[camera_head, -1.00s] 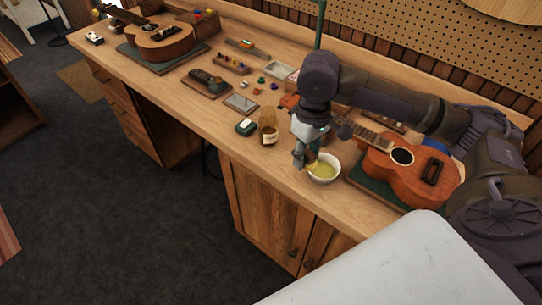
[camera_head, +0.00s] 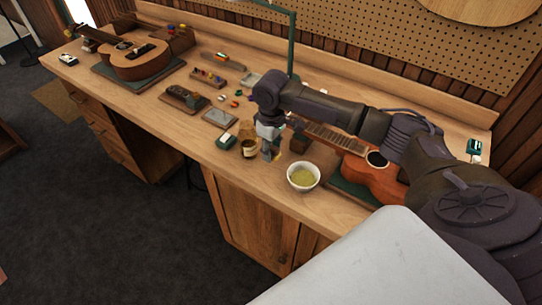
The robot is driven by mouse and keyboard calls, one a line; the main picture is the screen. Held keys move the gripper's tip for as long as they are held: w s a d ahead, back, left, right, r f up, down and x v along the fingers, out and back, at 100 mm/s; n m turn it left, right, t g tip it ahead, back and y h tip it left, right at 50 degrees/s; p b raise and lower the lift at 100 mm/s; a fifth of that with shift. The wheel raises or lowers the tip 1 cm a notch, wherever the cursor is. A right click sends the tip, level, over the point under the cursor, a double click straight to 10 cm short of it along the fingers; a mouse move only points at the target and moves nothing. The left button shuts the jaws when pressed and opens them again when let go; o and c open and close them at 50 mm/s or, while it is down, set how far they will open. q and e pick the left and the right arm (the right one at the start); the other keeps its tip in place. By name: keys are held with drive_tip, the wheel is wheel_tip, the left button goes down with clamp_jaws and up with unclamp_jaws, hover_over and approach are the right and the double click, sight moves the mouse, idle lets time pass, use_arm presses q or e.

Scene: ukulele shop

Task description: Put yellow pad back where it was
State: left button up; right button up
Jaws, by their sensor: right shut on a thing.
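My right gripper (camera_head: 270,154) is pointing down over the workbench, just right of a small amber jar (camera_head: 248,142). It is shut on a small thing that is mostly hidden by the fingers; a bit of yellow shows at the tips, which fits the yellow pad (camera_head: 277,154). I cannot tell whether it touches the bench top. A white bowl (camera_head: 292,184) with yellow-green contents (camera_head: 303,176) stands in front and to the right of the gripper. My left gripper is not in view.
A ukulele (camera_head: 371,171) lies on a green mat at right, partly behind my right arm. Small tools and parts lie farther left. Another ukulele (camera_head: 138,61) is at the far left. The bench's front edge is clear.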

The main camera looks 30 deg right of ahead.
sight(271, 165)
wheel_tip(271, 165, down, 3)
drive_tip(key=shift+p, duration=0.55)
drive_tip(key=shift+f, duration=0.55)
drive_tip(key=o, duration=1.1)
drive_tip(key=shift+f, duration=0.1)
wheel_tip(271, 165, up, 11)
drive_tip(key=shift+f+b, duration=0.1)
drive_tip(key=shift+b, duration=1.15)
drive_tip(key=shift+r, duration=0.75)
